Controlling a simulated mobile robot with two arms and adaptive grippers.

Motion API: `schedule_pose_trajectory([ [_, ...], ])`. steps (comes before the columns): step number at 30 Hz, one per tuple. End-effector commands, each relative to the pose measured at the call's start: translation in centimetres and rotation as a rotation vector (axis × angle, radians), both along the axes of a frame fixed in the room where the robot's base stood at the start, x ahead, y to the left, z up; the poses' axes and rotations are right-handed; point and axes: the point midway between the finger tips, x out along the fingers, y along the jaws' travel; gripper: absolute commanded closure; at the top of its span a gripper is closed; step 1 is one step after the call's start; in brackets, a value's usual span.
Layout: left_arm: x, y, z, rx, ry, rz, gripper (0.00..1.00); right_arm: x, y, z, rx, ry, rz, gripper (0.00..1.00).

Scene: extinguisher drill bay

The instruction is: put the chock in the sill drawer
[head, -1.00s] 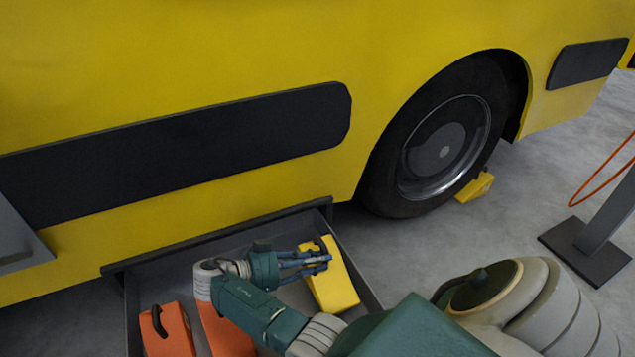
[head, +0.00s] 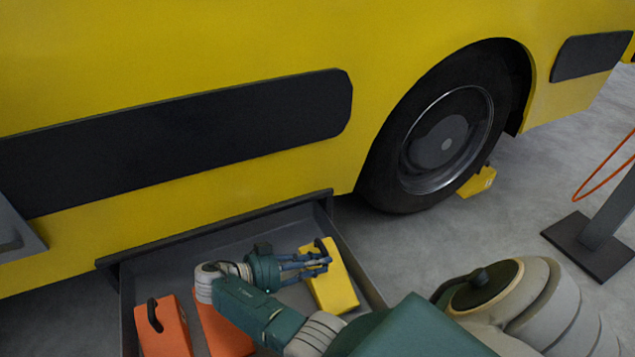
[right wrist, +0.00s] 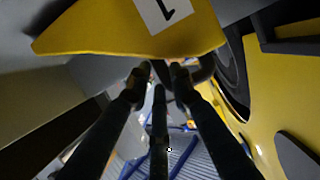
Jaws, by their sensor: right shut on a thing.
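My right gripper (head: 318,263) is shut on the dark handle of a yellow wedge-shaped chock (head: 338,287). The chock shows at the right end of the open sill drawer (head: 222,238), inside its outline; I cannot tell whether it touches the drawer floor. In the right wrist view the chock (right wrist: 120,32) fills the top with a white label marked 1, and my dark fingers (right wrist: 165,72) meet at its handle. A second yellow chock (head: 478,182) is on the floor by the wheel. My left gripper is not in view.
Two orange blocks (head: 165,332) lie in the drawer's left part, one partly behind my arm. The yellow vehicle (head: 250,185) with its black wheel (head: 440,135) stands behind. A grey post on a dark base plate (head: 590,245) stands on the floor at right.

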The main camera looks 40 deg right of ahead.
Motion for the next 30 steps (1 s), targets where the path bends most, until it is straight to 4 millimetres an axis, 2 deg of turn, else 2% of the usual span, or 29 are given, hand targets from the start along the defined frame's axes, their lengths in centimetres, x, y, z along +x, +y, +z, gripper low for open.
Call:
schedule_pose_trajectory([
  [1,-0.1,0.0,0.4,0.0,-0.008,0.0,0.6,0.1,0.0,0.3,-0.004,-0.003,0.0,1.0],
  [2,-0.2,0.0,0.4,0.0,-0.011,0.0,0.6,0.0,0.0,0.1,0.0,0.0,0.0,0.73],
  [4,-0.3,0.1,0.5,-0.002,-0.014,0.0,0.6,0.0,0.0,0.1,0.0,0.0,0.0,0.6],
  [14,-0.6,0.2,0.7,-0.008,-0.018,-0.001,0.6,0.1,0.0,0.4,-0.002,-0.002,0.0,0.6],
  [16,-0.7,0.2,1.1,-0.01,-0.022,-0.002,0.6,0.1,0.0,0.8,-0.003,-0.002,0.0,0.6],
  [20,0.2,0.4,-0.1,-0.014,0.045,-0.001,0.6,0.1,-0.1,2.2,-0.004,-0.003,0.001,0.6],
  [24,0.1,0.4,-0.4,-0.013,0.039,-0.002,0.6,1.2,3.0,2.4,0.0,-0.004,0.004,0.6],
  [30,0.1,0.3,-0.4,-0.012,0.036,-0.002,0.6,2.0,5.8,3.4,-0.002,-0.004,0.002,0.6],
])
